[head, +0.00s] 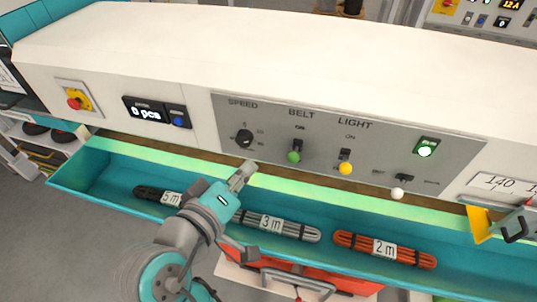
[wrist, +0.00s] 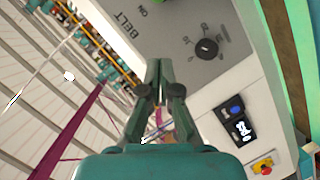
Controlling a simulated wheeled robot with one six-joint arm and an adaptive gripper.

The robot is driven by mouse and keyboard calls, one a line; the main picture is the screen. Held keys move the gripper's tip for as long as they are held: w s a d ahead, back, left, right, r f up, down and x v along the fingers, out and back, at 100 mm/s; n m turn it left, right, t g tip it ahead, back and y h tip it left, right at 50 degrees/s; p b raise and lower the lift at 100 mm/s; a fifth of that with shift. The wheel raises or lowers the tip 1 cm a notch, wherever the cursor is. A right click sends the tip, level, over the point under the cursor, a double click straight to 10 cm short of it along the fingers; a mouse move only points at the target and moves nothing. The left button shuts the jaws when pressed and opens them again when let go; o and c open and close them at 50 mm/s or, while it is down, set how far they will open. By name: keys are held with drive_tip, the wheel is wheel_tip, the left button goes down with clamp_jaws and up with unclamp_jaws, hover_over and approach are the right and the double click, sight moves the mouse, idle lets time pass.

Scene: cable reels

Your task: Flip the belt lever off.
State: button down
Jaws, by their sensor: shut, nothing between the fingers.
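The belt lever (head: 294,157) has a green knob. It sits under the words BELT and ON on the grey control panel (head: 225,112), and its knob shows at the lower part of its dark slot. I cannot tell its switch position surely. My gripper (head: 248,167) is shut and empty, below and left of the belt lever, near the panel's lower edge and apart from the lever.
Right of the belt lever are a yellow-knobbed light lever (head: 346,168), a white-knobbed switch (head: 397,193) and a lit green RUN button (head: 425,148). The black speed dial (head: 244,138) is left of it. A teal tray (head: 112,186) with cable bundles runs below the panel.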

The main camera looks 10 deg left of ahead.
sight(295, 153)
drive_tip(key=shift+s+a+r, duration=0.3)
drive_tip(key=shift+a+r, duration=0.05)
drive_tip(key=shift+a, duration=0.05)
drive_tip(key=w+d+f, duration=0.4)
drive_tip(key=w+d, duration=0.1)
drive_tip(key=w, duration=0.4)
drive_tip(key=shift+d+f, duration=0.3)
drive_tip(key=shift+f, duration=0.1)
idle(0.4)
drive_tip(key=shift+s+f+t, duration=0.1)
drive_tip(key=shift+f+t, duration=0.1)
drive_tip(key=shift+t, duration=0.1)
